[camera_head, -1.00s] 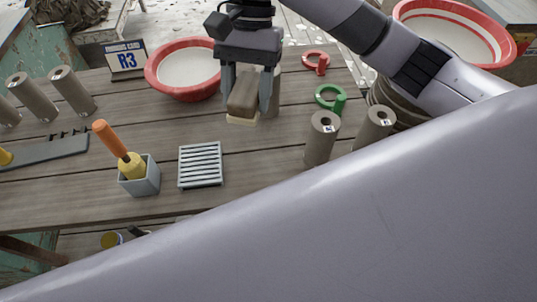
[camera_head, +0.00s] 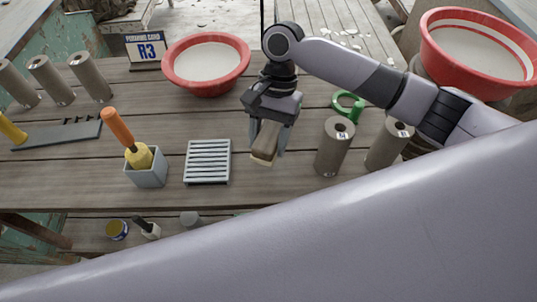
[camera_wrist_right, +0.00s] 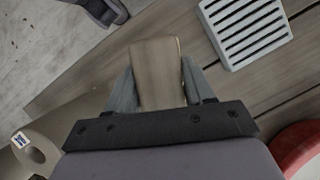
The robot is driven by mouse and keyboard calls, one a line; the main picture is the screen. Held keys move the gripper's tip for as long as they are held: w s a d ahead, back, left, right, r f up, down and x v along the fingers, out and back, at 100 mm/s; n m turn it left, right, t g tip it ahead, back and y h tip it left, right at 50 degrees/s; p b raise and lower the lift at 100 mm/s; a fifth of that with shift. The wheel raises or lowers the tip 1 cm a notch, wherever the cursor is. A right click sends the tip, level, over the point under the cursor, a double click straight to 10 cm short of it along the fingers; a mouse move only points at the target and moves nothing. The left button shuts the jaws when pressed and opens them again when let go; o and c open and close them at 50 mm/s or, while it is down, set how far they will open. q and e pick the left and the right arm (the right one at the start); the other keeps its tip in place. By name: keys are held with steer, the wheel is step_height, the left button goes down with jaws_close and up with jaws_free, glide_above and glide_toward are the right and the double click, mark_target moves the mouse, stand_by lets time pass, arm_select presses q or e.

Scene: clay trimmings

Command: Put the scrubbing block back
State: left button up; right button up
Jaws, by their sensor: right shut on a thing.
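The scrubbing block (camera_head: 265,144) is a brown wooden block with a paler lower face. My right gripper (camera_head: 268,140) is shut on it and holds it over the table, to the right of a slatted grey rack (camera_head: 208,162). In the right wrist view the block (camera_wrist_right: 157,72) sits between the two grey fingers of the gripper (camera_wrist_right: 160,90), and the rack (camera_wrist_right: 245,28) shows at upper right. The rack is empty. Whether the block touches the table is hard to tell. My left gripper is out of view.
A grey cup (camera_head: 147,170) with an orange-handled tool stands left of the rack. Grey-brown cylinders (camera_head: 333,150) stand to the right, near a green ring (camera_head: 347,106). A red-rimmed bowl (camera_head: 207,88) is behind. A large pale arm link of mine covers the lower right.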

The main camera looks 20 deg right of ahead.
mark_target(266, 169)
step_height(266, 169, down, 6)
steer(key=shift+f+b, duration=0.1)
steer(key=shift+b, duration=0.2)
steer(key=o, duration=1.1)
steer(key=v, duration=1.2)
steer(key=shift+p, duration=0.35)
steer(key=shift+s, duration=0.1)
